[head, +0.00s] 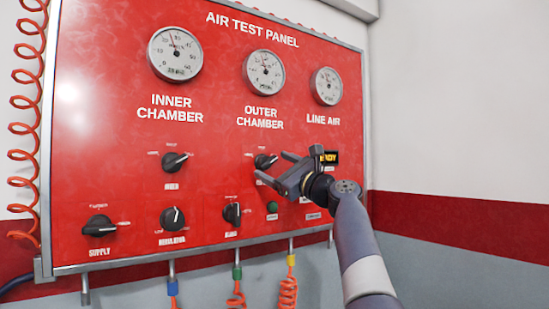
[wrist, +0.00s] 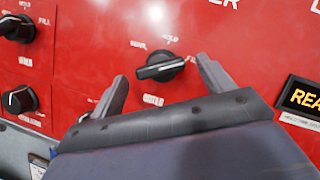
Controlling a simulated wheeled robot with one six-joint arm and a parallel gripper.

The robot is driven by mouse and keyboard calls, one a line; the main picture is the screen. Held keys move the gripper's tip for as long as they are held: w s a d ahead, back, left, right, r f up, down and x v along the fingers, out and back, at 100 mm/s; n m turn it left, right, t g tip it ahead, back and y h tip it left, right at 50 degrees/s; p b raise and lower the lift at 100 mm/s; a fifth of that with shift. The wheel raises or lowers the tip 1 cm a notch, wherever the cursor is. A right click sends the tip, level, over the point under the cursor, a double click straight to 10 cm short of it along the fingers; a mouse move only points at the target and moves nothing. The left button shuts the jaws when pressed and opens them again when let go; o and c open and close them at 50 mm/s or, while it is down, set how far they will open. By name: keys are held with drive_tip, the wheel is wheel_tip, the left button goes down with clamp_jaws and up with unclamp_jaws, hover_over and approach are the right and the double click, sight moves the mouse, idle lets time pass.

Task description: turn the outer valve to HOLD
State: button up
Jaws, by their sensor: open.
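The outer valve is a black knob with a bar handle (head: 265,161) on the red panel, below the OUTER CHAMBER gauge. In the wrist view the knob (wrist: 160,67) has its bar lying nearly level, its right end slightly raised. A HOLD label sits above it, so the bar is not upright toward that label. My gripper (head: 276,167) is open in front of the panel at this knob. In the wrist view its fingers (wrist: 162,72) stand apart, one to each side of the knob, with visible gaps. I cannot tell how far the fingertips are from the panel.
The inner valve knob (head: 175,161) is to the left, and a lower knob (head: 232,213) and green button (head: 272,207) sit below. A lit display (head: 329,157) is close on the right. Coiled orange hoses (head: 288,291) hang under the panel (head: 100,150).

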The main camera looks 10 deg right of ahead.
drive_tip(key=shift+w+a+r, duration=0.15)
drive_tip(key=shift+w+a, duration=0.1)
drive_tip(key=shift+w, duration=0.05)
drive_tip(key=c, duration=1)
drive_tip(key=shift+n, duration=0.4)
drive_tip(key=shift+d+n+g, duration=0.1)
drive_tip(key=shift+n+g, duration=0.2)
drive_tip(key=shift+n, duration=0.3)
